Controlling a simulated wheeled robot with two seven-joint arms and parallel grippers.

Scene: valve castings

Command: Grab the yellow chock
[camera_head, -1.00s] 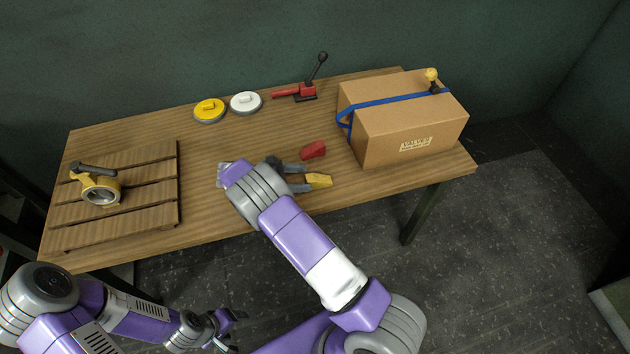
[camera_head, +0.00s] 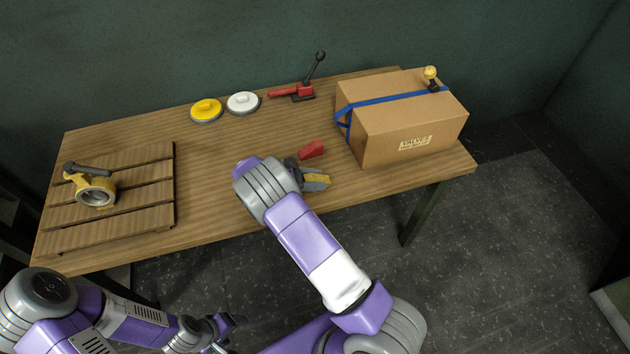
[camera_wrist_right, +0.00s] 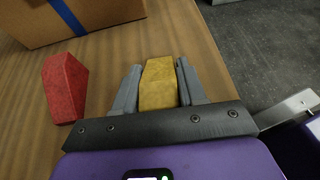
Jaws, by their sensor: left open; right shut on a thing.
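The yellow chock (camera_head: 318,179) lies near the front edge of the wooden table, and in the right wrist view (camera_wrist_right: 158,84) it sits between the two grey fingers. My right gripper (camera_head: 315,178) is shut on it, one finger along each side. Part of the chock is hidden by the fingers in the head view. My left gripper (camera_head: 236,328) is low in the head view, in front of the table, open and away from the chock.
A red chock (camera_head: 312,149) lies just behind the yellow one, left of it in the wrist view. A cardboard box (camera_head: 410,137) with a blue strap stands to the right. A slatted pallet (camera_head: 110,213) bearing a valve (camera_head: 95,190) is at left. Bare table (camera_head: 205,155) lies between.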

